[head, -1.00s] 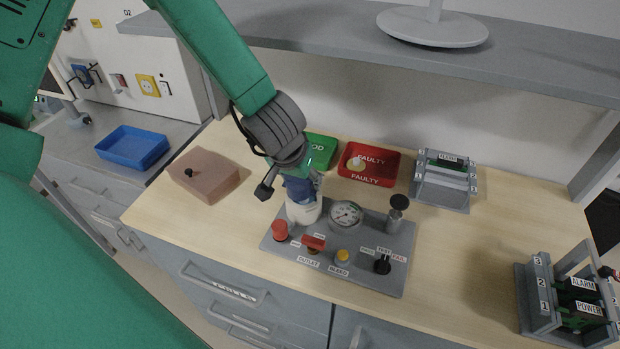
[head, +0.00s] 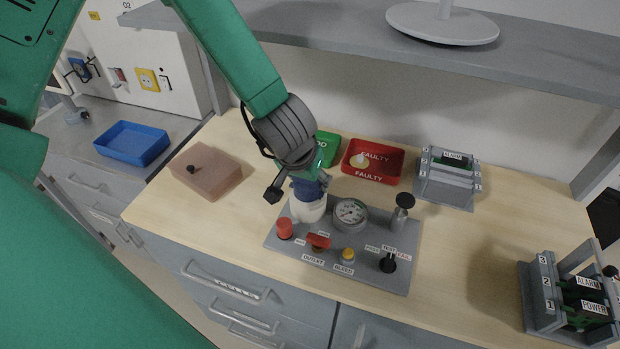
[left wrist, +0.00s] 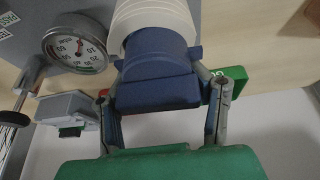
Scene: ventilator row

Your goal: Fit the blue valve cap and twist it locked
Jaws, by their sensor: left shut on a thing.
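My left gripper (head: 304,178) reaches down over the back left of the grey test panel (head: 404,272). It is shut on the blue valve cap (head: 309,190), which also shows between my fingers in the left wrist view (left wrist: 158,65). The cap sits at the top of the white ribbed valve body (head: 309,212), in line with it and apparently touching. The white body also shows in the left wrist view (left wrist: 152,14). Whether the cap is locked cannot be told. My right gripper is not in view.
A gauge (head: 351,213), a red knob (head: 284,228), a yellow button (head: 348,254) and a black-topped post (head: 404,205) crowd the panel. A red FAULTY tray (head: 373,175) and a partly hidden green tray (head: 327,146) stand behind. The shelf (head: 330,30) overhangs the back.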

